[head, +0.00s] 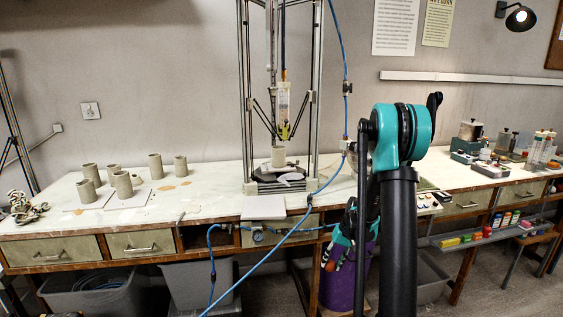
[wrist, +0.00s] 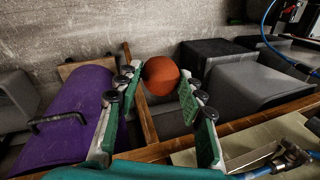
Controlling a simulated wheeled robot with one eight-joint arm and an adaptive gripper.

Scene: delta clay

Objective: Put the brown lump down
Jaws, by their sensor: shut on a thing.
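The brown lump (wrist: 161,76) is a rounded, reddish-brown ball in the wrist view. My gripper (wrist: 157,78) is shut on it, with a green-padded finger on each side near the tips. In the wrist view the lump shows in front of a wooden frame and grey bins; whether it touches anything beneath cannot be told.
The purple bin (wrist: 62,130) is left of my gripper in the wrist view, with grey bins (wrist: 250,82) to the right. A long worktable (head: 215,203) carries clay cylinders (head: 122,184), a framed printer (head: 243,100) and, at right, several tools. Blue hose (head: 262,262) hangs in front.

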